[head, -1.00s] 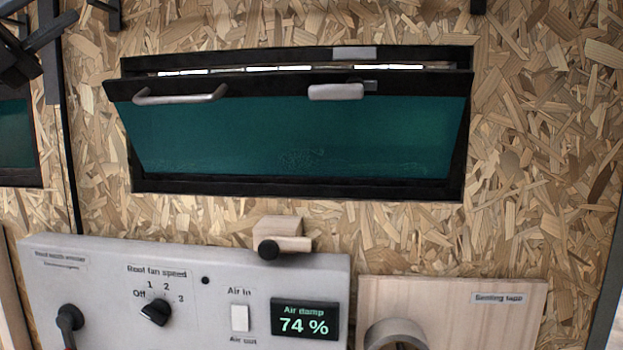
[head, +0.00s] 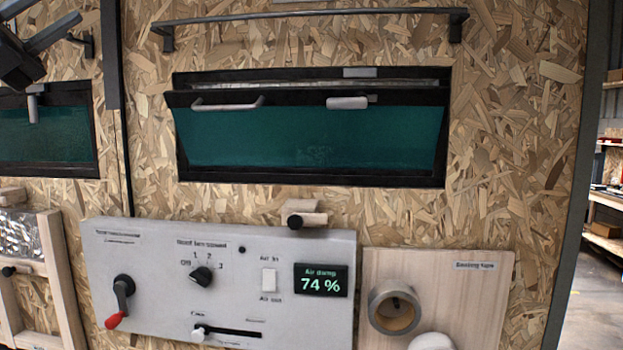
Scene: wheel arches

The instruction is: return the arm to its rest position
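My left gripper (head: 25,50), a dark shape, shows only in part at the top left corner of the head view. It is in front of the wall, above the left window, and looks apart from both. Whether its fingers are open or shut is unclear. No held thing shows at it. My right gripper is not in view.
A teal window (head: 310,138) with a black frame is tilted open at its top edge. A rail (head: 310,15) runs above it.

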